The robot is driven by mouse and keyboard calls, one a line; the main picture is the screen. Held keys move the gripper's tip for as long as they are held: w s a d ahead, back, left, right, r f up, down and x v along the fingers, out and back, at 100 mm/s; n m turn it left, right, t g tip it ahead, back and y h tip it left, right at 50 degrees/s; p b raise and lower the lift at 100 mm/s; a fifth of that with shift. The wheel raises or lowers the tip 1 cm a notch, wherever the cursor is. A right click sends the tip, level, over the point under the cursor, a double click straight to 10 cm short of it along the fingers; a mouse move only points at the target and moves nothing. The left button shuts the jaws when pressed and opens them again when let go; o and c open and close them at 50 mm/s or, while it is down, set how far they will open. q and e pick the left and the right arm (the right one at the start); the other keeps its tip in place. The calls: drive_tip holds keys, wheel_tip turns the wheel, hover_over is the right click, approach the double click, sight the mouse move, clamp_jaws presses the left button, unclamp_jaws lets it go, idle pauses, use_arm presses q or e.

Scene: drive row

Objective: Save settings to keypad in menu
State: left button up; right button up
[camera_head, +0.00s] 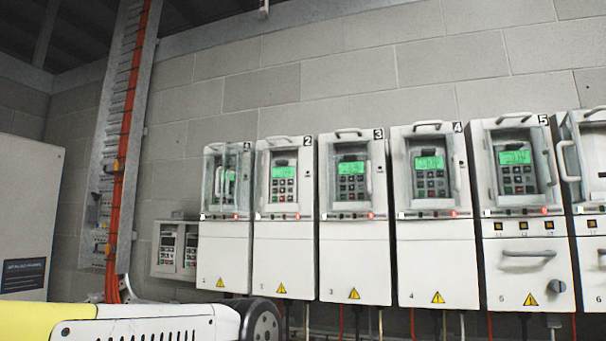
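A row of white drive cabinets hangs on the block wall. Drives 2 (283,258), 3 (352,262), 4 (435,262) and 5 (525,270) each show a keypad with a lit green screen: keypad 2 (283,182), keypad 3 (351,178), keypad 4 (429,174), keypad 5 (517,167). Drive 1 (223,258) has a transparent cover in front of its keypad (228,183). The screen text is too small to read. Neither gripper is in view.
A small box with two dark keypads (178,250) is mounted left of drive 1. A cable tray with orange cables (125,150) runs up the wall. A grey cabinet (25,220) stands at far left. Drive 6 (590,260) is cut off at the right edge.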

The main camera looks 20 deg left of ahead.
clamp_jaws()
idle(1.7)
